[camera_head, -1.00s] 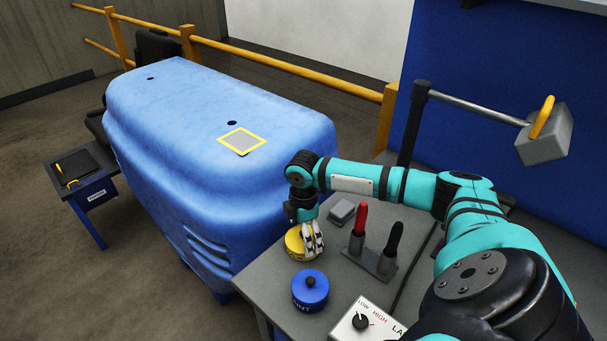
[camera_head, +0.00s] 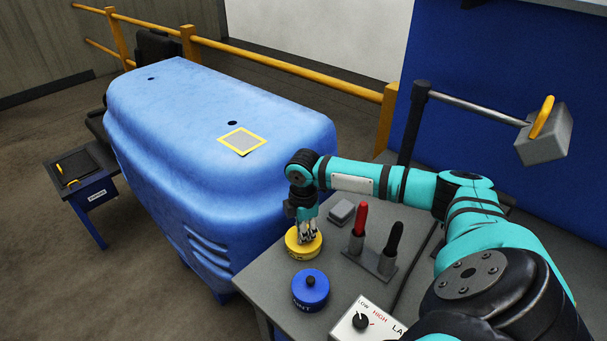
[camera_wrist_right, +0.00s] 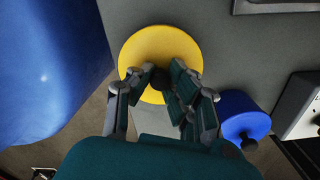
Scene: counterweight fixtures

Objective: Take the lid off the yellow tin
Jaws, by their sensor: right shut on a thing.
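The yellow tin (camera_head: 293,250) stands upright on the grey bench, near its left edge. Its round yellow lid (camera_wrist_right: 165,42) fills the upper middle of the right wrist view and appears seated on the tin. My right gripper (camera_head: 309,236) points down over the tin, with its fingers closed around the dark knob (camera_wrist_right: 163,78) at the lid's middle. My left gripper is not in view.
A blue tin (camera_head: 310,291) with a dark knob stands in front of the yellow one. A red and a black handle (camera_head: 358,232) stand in a holder to the right, and a LOW/HIGH dial box (camera_head: 362,318) is nearer. A big blue cover (camera_head: 215,150) lies left.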

